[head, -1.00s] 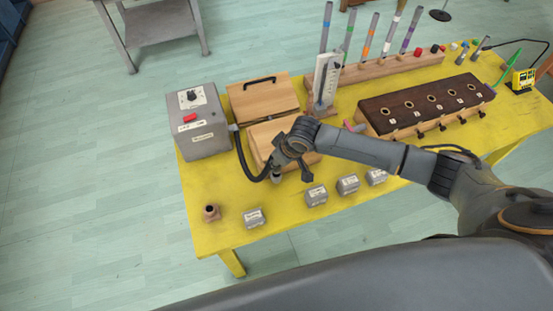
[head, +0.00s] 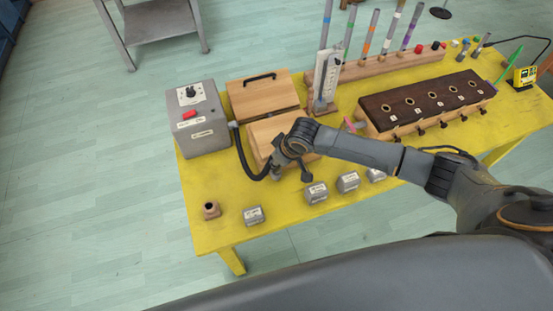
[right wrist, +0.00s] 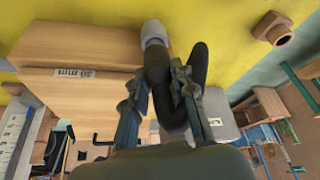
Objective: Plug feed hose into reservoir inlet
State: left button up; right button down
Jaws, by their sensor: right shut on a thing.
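The black feed hose (head: 240,152) runs from the grey switch box and curves down to my right gripper (head: 279,168). In the right wrist view, the gripper (right wrist: 158,80) is shut on the hose (right wrist: 158,66) just behind its pale grey end (right wrist: 153,34). The wooden reservoir (head: 266,128) stands behind the gripper, and its wooden side also shows in the right wrist view (right wrist: 85,45). The grey end is close beside the reservoir's edge. The inlet cannot be made out, so I cannot tell whether they touch. My left gripper is not in view.
The grey switch box (head: 205,135) stands left of the reservoir. A brown socket piece (head: 211,211) and small grey blocks (head: 253,215) lie along the front of the yellow table (head: 222,230). A dark-topped valve block (head: 425,105) and a rack of tubes (head: 390,66) stand right.

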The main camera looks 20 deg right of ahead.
jog(key=shift+f, duration=0.3)
jog(key=shift+f, duration=0.35)
jog(key=shift+f+b, duration=0.1)
jog(key=shift+b, duration=0.2)
jog(key=c, duration=1)
grip_release()
jog(key=v, duration=1.2)
